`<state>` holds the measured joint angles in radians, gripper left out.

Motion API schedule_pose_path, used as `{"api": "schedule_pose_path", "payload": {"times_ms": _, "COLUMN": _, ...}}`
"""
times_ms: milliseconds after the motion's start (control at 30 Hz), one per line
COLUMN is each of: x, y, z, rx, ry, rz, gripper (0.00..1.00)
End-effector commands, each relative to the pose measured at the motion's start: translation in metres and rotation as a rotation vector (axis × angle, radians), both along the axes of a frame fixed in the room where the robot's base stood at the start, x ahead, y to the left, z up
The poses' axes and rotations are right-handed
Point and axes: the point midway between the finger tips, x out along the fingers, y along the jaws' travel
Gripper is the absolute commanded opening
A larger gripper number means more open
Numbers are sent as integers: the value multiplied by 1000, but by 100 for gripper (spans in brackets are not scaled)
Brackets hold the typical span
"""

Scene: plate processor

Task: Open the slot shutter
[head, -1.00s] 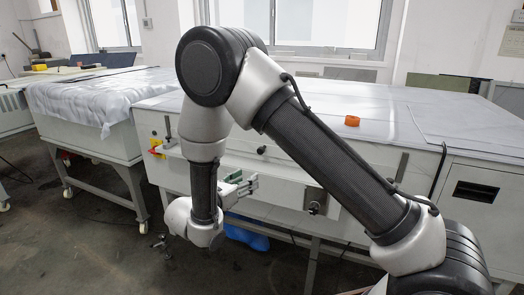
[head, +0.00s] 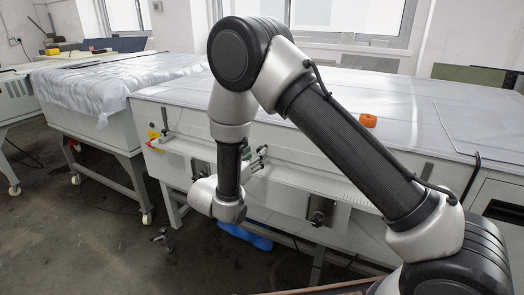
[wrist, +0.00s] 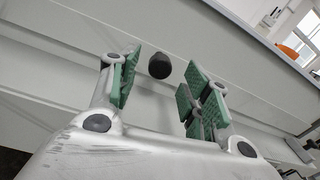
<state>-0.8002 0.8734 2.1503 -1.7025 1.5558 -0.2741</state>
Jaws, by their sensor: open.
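A long white panel (head: 285,178), which looks like the slot shutter, runs along the front of the white machine. A round black knob (wrist: 160,66) stands out from it in the wrist view. My gripper (head: 256,158) is at the panel in the head view. In the wrist view my gripper (wrist: 160,88) is open, with green-padded fingers on the left and right of the knob. The knob appears just beyond the fingertips' gap, and I cannot tell whether any pad touches it. In the head view the knob cannot be told clearly from the fingers.
The machine's flat top (head: 310,95) carries an orange object (head: 368,120). A metal latch (head: 320,210) sits on its front at right. A cloth-covered table (head: 115,85) stands at left. A blue object (head: 246,236) lies below the machine. The floor at front left is mostly clear.

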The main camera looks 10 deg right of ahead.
Motion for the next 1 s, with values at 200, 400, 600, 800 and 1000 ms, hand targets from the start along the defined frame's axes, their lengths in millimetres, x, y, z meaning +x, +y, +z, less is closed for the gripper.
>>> {"api": "schedule_pose_path", "payload": {"times_ms": 200, "x": 27, "y": -20, "z": 0, "rx": 0, "ry": 1, "rz": -2, "gripper": 48}}
{"api": "schedule_pose_path", "payload": {"times_ms": 400, "x": 35, "y": -26, "z": 0, "rx": 0, "ry": 1, "rz": 0, "gripper": 48}}
{"api": "schedule_pose_path", "payload": {"times_ms": 600, "x": 35, "y": -26, "z": 0, "rx": 0, "ry": 1, "rz": 0, "gripper": 48}}
{"api": "schedule_pose_path", "payload": {"times_ms": 800, "x": 35, "y": -26, "z": 0, "rx": 1, "ry": 1, "rz": 0, "gripper": 11}}
{"api": "schedule_pose_path", "payload": {"times_ms": 1000, "x": 35, "y": -26, "z": 0, "rx": 1, "ry": 1, "rz": 0, "gripper": 0}}
